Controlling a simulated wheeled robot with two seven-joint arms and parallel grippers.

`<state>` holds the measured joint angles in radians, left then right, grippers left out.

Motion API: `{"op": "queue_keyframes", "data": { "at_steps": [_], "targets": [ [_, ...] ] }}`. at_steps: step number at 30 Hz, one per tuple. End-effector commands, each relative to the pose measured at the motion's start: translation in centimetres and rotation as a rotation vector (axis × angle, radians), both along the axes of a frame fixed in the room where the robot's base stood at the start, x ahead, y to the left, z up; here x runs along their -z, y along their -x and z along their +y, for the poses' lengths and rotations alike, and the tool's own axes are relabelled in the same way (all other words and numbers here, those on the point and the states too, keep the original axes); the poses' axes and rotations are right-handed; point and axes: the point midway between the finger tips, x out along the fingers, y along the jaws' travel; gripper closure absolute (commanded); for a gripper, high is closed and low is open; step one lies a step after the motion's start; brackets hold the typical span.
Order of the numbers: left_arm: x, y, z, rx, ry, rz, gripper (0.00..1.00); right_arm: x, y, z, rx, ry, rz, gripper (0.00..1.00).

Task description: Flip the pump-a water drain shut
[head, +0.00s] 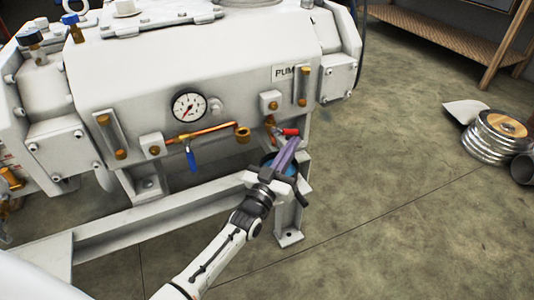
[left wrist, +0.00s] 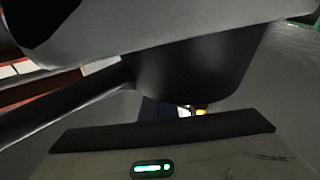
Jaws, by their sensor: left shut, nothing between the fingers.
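The white pump (head: 170,75) carries a label, partly readable as "PUM", at its right end. A brass pipe valve with a blue lever (head: 191,160) hangs below the gauge, the lever pointing down. A second valve with a red lever (head: 287,132) sits low at the right end of the pump. I cannot tell from the pictures which one is the water drain. My left gripper (head: 291,145) is shut and empty, its fingertips just below the red lever; contact is unclear. The left wrist view is mostly filled by dark close-up shapes. My right gripper is not in view.
A round pressure gauge (head: 189,107) and brass sight-glass fittings line the pump's front. A white support leg (head: 290,225) stands below my gripper. Metal rings (head: 500,135) lie on the floor at right, below a wooden shelf (head: 440,35). The floor (head: 400,200) between is clear.

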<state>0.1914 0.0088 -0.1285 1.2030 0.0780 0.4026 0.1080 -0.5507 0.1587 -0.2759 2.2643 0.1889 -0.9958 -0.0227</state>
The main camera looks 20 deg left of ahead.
Motion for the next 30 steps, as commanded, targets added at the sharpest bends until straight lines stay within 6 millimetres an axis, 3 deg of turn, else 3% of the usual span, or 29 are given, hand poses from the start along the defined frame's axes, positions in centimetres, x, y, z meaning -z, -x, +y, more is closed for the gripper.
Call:
{"op": "queue_keyframes", "data": {
  "at_steps": [22, 26, 30],
  "targets": [
    [-0.1, 0.1, -0.1, 0.000, 0.000, 0.000, 1.00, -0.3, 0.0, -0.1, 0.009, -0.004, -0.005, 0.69],
    [0.1, 1.4, 0.0, 0.000, 0.000, 0.001, 1.00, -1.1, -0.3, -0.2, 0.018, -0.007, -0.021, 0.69],
    [0.7, 4.1, 0.3, 0.001, -0.001, 0.004, 1.00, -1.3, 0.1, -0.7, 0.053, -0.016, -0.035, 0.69]
  ]
}}
